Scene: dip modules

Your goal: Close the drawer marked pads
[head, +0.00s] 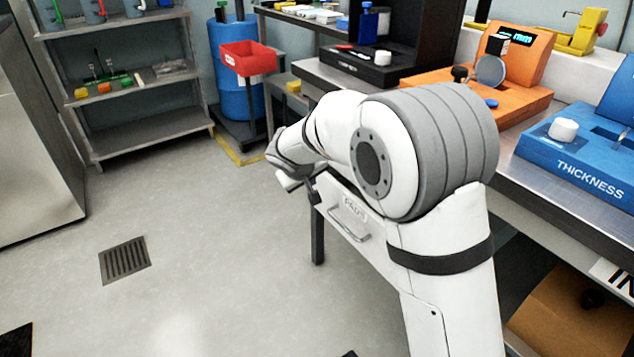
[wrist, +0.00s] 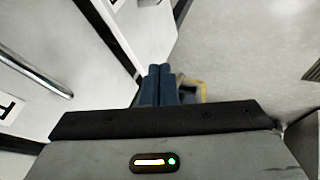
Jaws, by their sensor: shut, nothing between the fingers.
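In the wrist view a pale panel with a metal bar handle (wrist: 36,76) fills the left side. My gripper (wrist: 160,69) has its blue fingers together and empty, beside the panel's right edge. In the head view my gripper (head: 313,190) is partly hidden, near the drawer's left end; contact is unclear.
The bench above carries an orange device (head: 520,70) and a blue thickness device (head: 575,160). A dark bench leg (head: 318,240) stands below the drawer. A blue barrel (head: 233,90) with a red bin (head: 248,58) is behind. The floor at left is clear, with a drain grate (head: 125,261).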

